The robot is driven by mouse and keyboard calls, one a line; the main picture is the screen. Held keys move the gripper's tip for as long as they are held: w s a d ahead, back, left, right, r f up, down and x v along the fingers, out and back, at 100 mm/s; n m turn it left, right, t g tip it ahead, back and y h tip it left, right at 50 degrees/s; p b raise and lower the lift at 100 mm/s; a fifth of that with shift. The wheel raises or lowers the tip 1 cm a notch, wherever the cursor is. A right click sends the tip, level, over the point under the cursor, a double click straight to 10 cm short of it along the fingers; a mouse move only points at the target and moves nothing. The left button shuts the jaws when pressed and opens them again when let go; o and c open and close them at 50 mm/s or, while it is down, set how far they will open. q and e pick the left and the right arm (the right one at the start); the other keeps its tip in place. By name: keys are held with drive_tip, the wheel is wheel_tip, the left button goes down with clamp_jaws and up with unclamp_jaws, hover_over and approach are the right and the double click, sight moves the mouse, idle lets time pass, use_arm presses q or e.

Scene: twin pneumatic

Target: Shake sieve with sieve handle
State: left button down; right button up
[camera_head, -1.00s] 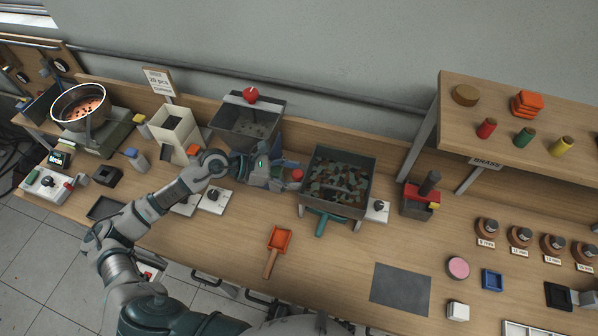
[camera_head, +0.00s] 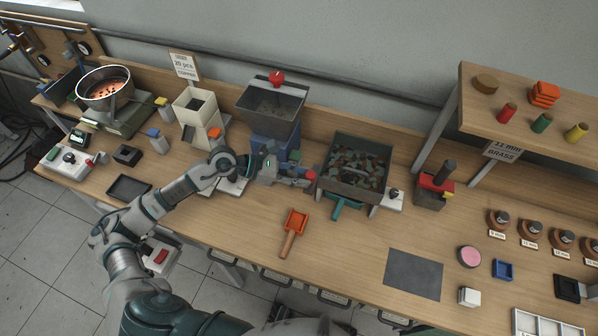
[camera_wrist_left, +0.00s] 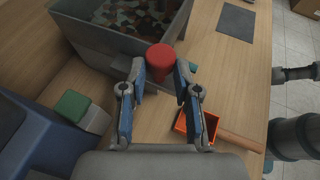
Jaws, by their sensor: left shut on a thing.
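The sieve (camera_head: 332,184) is a dark grey open box of mixed green, brown and pale pieces, on a stand right of centre. Its red handle knob (camera_head: 311,174) sticks out on the left side. My left gripper (camera_head: 306,176) is shut on this knob, beside the sieve's left wall. In the left wrist view the red knob (camera_wrist_left: 160,58) sits between the blue-padded fingertips (camera_wrist_left: 161,78), with the sieve wall (camera_wrist_left: 90,47) just beyond. My right gripper is in neither view.
A grey hopper (camera_head: 270,100) with a red knob stands behind the gripper. An orange scoop (camera_head: 294,222) lies in front of the sieve, and a teal part (camera_head: 338,208) projects below it. A white block (camera_head: 392,199) stands at its right. The front middle bench is mostly clear.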

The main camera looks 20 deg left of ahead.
use_arm(q)
drive_tip(key=shift+w+d+f, duration=0.15)
drive_tip(key=shift+w+d, duration=0.05)
drive_tip(key=c, duration=1.3)
unclamp_jaws()
drive_tip(key=o, duration=0.4)
drive_tip(key=shift+d, duration=0.1)
drive_tip(key=shift+o, duration=0.5)
drive_tip(key=shift+s+d, duration=0.1)
drive_tip(key=shift+d, duration=0.25)
drive_tip(key=v, duration=1.1)
drive_tip(key=shift+a+r, duration=0.25)
drive_tip(key=shift+r, duration=0.1)
